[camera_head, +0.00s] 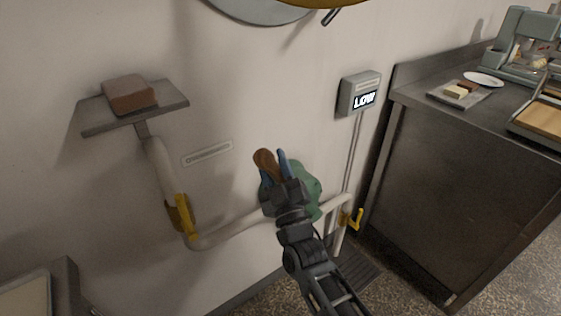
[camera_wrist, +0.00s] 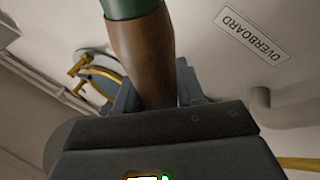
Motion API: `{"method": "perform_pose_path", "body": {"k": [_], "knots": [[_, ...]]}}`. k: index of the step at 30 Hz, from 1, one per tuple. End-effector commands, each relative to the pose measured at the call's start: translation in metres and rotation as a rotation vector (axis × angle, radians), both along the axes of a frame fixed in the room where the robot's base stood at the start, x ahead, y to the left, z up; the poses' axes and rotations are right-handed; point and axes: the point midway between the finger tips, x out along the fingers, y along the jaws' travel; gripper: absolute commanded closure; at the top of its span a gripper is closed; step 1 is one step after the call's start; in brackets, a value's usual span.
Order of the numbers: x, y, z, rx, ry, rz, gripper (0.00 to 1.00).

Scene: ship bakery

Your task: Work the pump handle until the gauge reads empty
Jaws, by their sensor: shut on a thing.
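The pump handle (camera_head: 264,159) has a brown grip, and my gripper (camera_head: 273,172) is shut on it. In the wrist view the brown grip (camera_wrist: 143,50) runs up between my fingers to a green part at the top edge. The green pump body (camera_head: 309,187) is on the wall behind my gripper, partly hidden by it. The gauge (camera_head: 360,94) is a grey box on the wall, up and right of the pump, and its lit display reads LOW.
A white pipe (camera_head: 222,233) with yellow valve levers (camera_head: 180,214) (camera_head: 356,217) runs along the wall. A wall plate in the wrist view reads OVERBOARD (camera_wrist: 252,34). A shelf (camera_head: 92,115) holds a brown block. A metal counter (camera_head: 437,173) stands at right.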

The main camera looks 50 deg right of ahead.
Motion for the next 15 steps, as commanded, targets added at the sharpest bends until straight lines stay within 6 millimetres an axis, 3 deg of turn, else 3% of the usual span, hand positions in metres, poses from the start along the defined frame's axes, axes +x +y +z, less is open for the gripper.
{"method": "perform_pose_path", "body": {"k": [12, 13, 15], "knots": [[0.0013, 0.0059, -0.0059, -0.007, 0.014, 0.005, 1.00], [0.0014, 0.0061, -0.0061, -0.007, 0.014, 0.005, 0.60], [0.0014, 0.0061, -0.0060, -0.007, 0.014, 0.005, 0.53]]}}
